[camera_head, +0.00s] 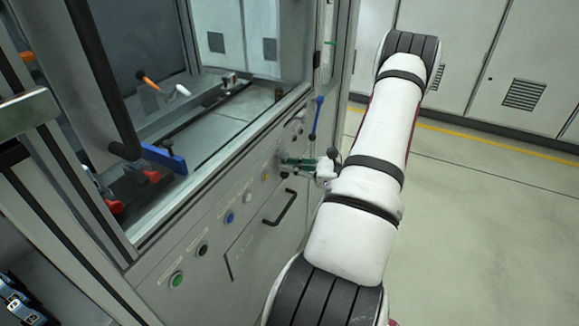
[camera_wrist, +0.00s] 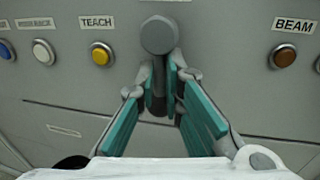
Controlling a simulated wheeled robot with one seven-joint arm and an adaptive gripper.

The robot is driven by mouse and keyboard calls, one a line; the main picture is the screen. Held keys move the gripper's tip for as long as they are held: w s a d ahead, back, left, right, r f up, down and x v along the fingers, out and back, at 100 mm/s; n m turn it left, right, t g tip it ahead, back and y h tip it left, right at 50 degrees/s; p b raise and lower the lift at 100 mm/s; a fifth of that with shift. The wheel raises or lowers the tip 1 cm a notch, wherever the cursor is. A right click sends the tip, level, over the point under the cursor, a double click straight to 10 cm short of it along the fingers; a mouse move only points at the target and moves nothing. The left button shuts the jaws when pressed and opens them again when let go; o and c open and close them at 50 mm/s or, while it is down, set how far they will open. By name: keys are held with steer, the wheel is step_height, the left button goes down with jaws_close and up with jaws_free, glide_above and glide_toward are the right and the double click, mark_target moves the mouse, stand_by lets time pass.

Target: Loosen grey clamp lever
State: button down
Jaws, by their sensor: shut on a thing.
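The grey clamp lever (camera_wrist: 159,38) is on the machine's front panel in the wrist view. It has a round dark grey hub at the top, and its handle hangs down between my gripper's fingers. My gripper (camera_wrist: 164,84) has teal finger pads and is shut on the lever's handle, below the hub. In the head view my gripper (camera_head: 298,163) reaches the panel from the right. The lever is mostly hidden there by the fingers.
The panel has a yellow TEACH button (camera_wrist: 102,54) to the left of the lever and a brown BEAM button (camera_wrist: 284,56) to the right. A blue lever (camera_head: 317,117) is above my gripper, and a black drawer handle (camera_head: 280,207) is below. The floor to the right is clear.

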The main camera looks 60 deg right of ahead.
steer(key=n, duration=0.1)
steer(key=n+b, duration=0.1)
steer(key=shift+d+n+g, duration=0.3)
steer(key=shift+d+n, duration=0.1)
steer(key=n, duration=0.1)
steer(key=n+b, duration=0.1)
steer(key=d+n+h+b, duration=0.1)
steer(key=shift+r, duration=0.25)
steer(key=shift+d+r+n+g+h+b, duration=0.2)
steer(key=shift+n+b, duration=0.4)
steer(key=shift+n, duration=0.2)
steer(key=shift+d+r+n+g+h+b, duration=0.15)
steer(key=shift+r+n+h+b, duration=0.1)
steer(key=shift+n+b, duration=0.5)
steer(key=shift+d+r+n+g+h+b, duration=0.1)
steer(key=shift+r+n+g+h+b, duration=0.1)
steer(key=shift+n+b, duration=0.5)
steer(key=shift+n, duration=0.35)
steer(key=c, duration=1.7)
jaws_free()
steer(key=shift+r, duration=0.1)
